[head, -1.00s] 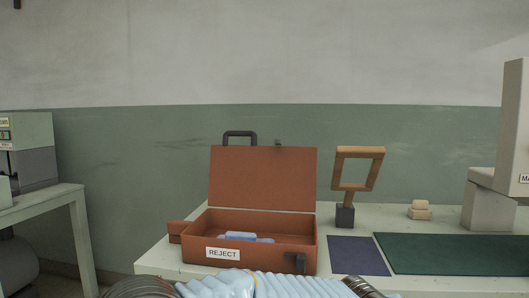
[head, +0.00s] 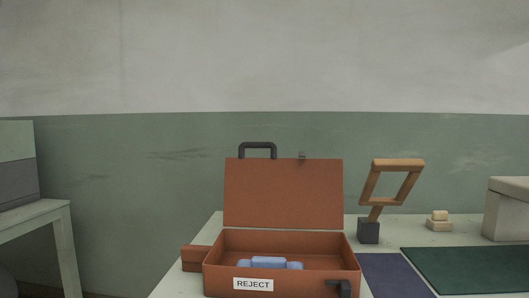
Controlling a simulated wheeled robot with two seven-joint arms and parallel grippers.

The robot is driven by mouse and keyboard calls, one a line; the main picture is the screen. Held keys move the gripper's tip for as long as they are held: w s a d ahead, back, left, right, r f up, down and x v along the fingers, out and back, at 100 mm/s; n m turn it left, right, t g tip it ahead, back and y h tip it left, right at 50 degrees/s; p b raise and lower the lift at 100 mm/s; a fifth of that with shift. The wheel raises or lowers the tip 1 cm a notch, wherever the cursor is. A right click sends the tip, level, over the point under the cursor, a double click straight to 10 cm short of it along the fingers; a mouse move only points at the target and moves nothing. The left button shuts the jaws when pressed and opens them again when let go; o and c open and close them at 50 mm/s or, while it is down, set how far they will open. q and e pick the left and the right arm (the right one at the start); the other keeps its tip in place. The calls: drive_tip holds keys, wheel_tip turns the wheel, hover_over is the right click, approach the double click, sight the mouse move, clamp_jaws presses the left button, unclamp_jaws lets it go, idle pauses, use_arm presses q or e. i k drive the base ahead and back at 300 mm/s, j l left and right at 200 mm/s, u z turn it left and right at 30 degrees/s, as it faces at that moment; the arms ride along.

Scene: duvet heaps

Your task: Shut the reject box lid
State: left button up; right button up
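The reject box (head: 310,284) is a brown case with a white REJECT label (head: 253,284) on its front. It stands at the left end of the pale table. Its lid (head: 284,193) is open and stands nearly upright at the back, with a dark handle (head: 258,149) on its top edge. Blue folded pieces (head: 268,263) lie inside the box. A dark latch (head: 339,288) hangs at the right of its front. Neither gripper shows in the head view.
A wooden frame on a dark block (head: 369,232) stands right of the box. A navy mat (head: 395,275) and a green mat (head: 470,268) lie on the table. Small pale blocks (head: 439,222) sit farther back. A separate table (head: 38,212) stands at the left, with a gap between.

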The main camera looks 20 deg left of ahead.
sight(283, 183)
drive_tip(key=j+z, duration=0.15)
drive_tip(key=j, duration=0.65)
drive_tip(key=j+z, duration=0.15)
drive_tip(key=j, duration=0.6)
drive_tip(key=k+j+z, duration=0.15)
drive_tip(key=j, duration=0.6)
